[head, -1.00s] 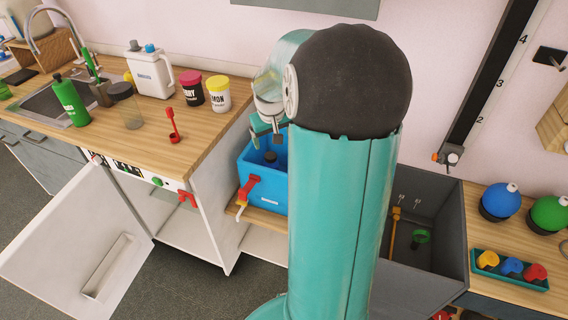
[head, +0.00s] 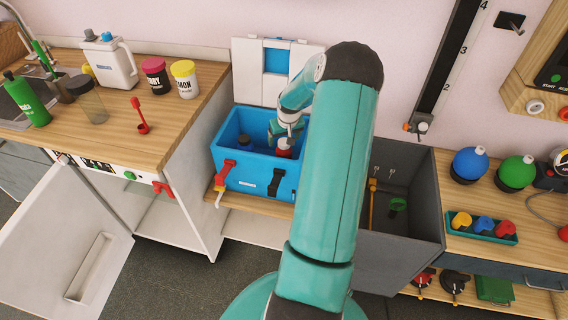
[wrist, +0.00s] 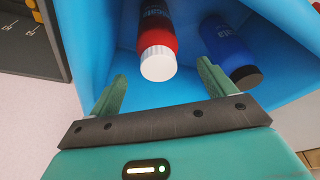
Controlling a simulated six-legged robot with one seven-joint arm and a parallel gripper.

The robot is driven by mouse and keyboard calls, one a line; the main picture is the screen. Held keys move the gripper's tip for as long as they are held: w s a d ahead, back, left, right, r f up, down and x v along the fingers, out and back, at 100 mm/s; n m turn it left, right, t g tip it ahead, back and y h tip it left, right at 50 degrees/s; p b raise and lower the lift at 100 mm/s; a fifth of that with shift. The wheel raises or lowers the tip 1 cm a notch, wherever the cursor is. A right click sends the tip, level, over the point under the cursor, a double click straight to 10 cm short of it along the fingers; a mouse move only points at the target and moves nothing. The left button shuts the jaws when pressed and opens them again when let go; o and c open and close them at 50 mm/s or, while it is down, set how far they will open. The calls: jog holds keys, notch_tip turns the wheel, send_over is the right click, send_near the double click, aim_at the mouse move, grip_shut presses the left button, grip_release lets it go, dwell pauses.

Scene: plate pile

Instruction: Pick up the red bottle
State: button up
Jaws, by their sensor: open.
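The red bottle (wrist: 160,42) with a white cap lies inside the blue cooler box (head: 231,176). In the wrist view its cap points toward my gripper (wrist: 160,88), between the two green fingers and a little beyond their tips. My gripper is open and empty. In the head view my gripper (head: 284,146) is down in the right part of the box, over the red bottle's white cap (head: 284,152). Most of the bottle is hidden there by the box and arm. A blue bottle (wrist: 230,45) with a dark cap is beside it in the box.
The box's white lid (head: 252,60) stands open against the wall. A grey open bin (head: 400,240) is to the right. The wooden counter (head: 150,120) at left holds jars and a white jug (head: 108,60). Box walls closely surround my gripper.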

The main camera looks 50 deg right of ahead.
aim_at(284, 142)
jog(key=x, duration=0.5)
jog(key=shift+f, duration=0.35)
jog(key=c, duration=1.8)
